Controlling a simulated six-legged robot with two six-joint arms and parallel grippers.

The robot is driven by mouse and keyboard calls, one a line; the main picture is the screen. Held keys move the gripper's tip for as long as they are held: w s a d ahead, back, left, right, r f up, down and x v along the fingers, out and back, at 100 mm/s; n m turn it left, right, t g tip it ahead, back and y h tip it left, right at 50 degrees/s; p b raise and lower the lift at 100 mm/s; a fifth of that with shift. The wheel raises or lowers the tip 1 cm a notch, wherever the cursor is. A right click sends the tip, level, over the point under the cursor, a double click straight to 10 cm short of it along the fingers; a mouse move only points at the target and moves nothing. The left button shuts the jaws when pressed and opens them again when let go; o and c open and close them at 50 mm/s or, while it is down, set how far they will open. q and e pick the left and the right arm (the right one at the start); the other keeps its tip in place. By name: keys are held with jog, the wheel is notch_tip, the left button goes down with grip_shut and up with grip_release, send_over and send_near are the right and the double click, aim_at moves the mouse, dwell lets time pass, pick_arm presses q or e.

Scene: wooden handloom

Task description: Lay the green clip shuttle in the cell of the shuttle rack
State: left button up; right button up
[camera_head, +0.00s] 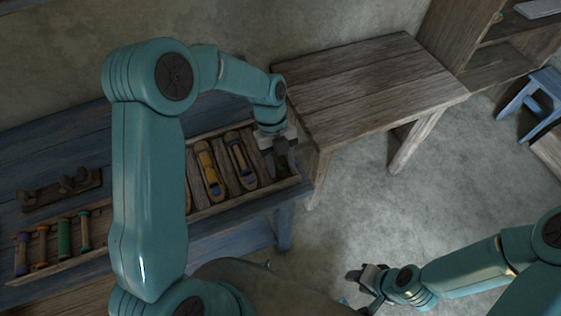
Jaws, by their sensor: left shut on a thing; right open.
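The wooden shuttle rack (222,205) lies on the blue bench. Its cells hold a yellow shuttle (208,168) and a shuttle with a blue-grey middle (241,160). My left gripper (278,158) points down over the rack's right end cell and is shut. It holds the green clip shuttle (282,170), of which only a small dark green part shows at the cell, mostly hidden by the fingers and shadow. Whether the shuttle touches the cell floor I cannot tell. My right gripper (364,284) is open and empty, low over the floor at the right.
A rack with several coloured spools (64,238) and a dark wooden holder (60,190) are on the blue bench (257,207) at left. A bare wooden table (365,85) stands right of the rack. A blue stool (533,105) is at far right.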

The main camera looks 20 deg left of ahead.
pick_arm(q)
jog(key=shift+f+b, duration=0.35)
jog(key=o, duration=1.2)
jog(key=shift+r, duration=0.15)
jog(key=shift+w, duration=0.1)
jog(key=shift+w+a+r, duration=0.15)
jog(key=shift+r, duration=0.25)
jog(key=p+v, duration=0.1)
jog(key=v, duration=0.6)
jog(key=s+d+p+v, duration=0.1)
jog(key=p+v, duration=0.1)
jog(key=v, duration=0.5)
jog(key=r+p+v, duration=0.1)
jog(key=p+v, duration=0.1)
jog(key=v, duration=0.5)
jog(key=shift+s+d+f, duration=0.15)
jog(key=shift+s+d, duration=0.05)
jog(key=shift+s, duration=0.15)
